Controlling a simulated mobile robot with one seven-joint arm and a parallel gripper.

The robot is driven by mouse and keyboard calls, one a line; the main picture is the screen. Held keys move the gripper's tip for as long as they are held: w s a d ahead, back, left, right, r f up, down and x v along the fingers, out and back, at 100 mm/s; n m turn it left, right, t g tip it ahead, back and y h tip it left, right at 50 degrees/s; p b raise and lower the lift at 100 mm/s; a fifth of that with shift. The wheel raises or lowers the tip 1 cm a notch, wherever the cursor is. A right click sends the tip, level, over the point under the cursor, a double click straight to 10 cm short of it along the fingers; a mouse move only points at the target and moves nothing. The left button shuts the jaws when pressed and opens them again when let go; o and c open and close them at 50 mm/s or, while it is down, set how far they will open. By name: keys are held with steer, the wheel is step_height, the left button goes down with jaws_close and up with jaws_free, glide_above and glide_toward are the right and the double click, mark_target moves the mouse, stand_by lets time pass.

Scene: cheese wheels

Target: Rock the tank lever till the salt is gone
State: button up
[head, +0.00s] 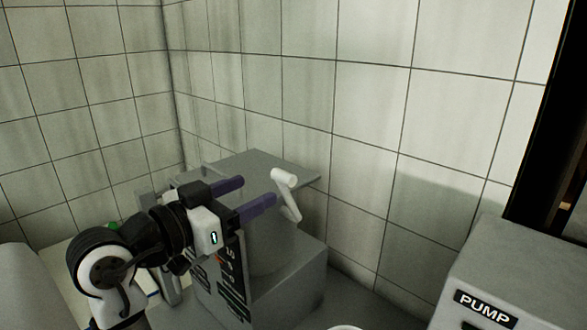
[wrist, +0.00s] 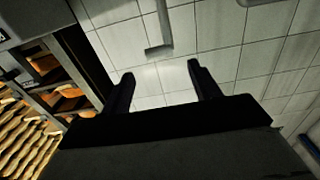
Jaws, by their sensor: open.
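The lever (head: 291,205) is a thin pale arm with a short white cylindrical grip (head: 283,179) at its top. It stands at the right side of the grey tank (head: 305,280). My gripper (head: 258,190) is open and empty, its two dark fingers pointing toward the grip from the left, apart from it. In the wrist view my gripper (wrist: 160,72) shows both fingers spread, with a grey bar (wrist: 164,25), seemingly the lever, hanging from the top edge beyond them. The salt is not visible; the tank's inside is hidden.
A grey flat plate (head: 255,163) lies behind my gripper, close to the tiled wall (head: 300,80). A grey box marked PUMP (head: 520,265) stands at the lower right. In the wrist view, shelves of yellow-orange wheels (wrist: 25,135) show at the left.

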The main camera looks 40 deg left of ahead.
mark_target(279, 178)
steer(key=w+p, duration=0.1)
steer(key=w, duration=0.2)
steer(key=w+p, duration=0.1)
steer(key=w, duration=0.3)
steer(key=w+d, duration=0.1)
steer(key=w, duration=0.2)
steer(key=shift+w+p, duration=0.25)
steer(key=shift+p, duration=0.15)
